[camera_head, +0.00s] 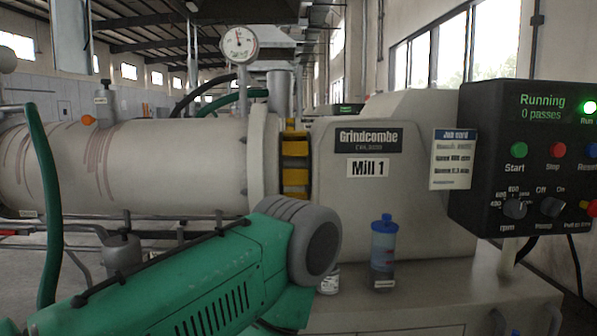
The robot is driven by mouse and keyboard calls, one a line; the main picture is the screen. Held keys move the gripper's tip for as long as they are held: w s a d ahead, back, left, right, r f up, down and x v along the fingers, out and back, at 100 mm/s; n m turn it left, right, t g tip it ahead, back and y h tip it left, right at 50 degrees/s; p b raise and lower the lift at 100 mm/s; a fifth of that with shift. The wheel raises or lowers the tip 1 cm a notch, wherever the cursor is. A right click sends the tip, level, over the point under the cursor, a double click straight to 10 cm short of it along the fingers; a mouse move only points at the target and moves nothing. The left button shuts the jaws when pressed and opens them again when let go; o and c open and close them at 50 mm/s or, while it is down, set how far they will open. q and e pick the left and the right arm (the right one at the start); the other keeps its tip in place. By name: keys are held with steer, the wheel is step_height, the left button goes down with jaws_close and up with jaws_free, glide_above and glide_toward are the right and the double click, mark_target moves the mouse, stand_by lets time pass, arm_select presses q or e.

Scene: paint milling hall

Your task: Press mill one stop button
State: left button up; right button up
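The control box (480,170) is black and hangs at the right of the view. Its red stop button (558,150), labelled Stop, sits between the green start button (518,150) and a blue button (591,151) whose label is cut off by the picture edge. The display (542,107) reads "Running, 0 passes", and the green Run lamp (589,107) is lit. The mill (400,200) to its left carries a "Mill 1" plate (367,167). Nothing covers the stop button. Neither of my grippers is in view.
Below the buttons are an rpm knob (514,208) and an Off/On knob (552,207). A red-and-yellow knob (591,209) is at the right edge. A blue-capped bottle (384,250) stands on the base ledge. A green motor housing (200,285) fills the lower left foreground.

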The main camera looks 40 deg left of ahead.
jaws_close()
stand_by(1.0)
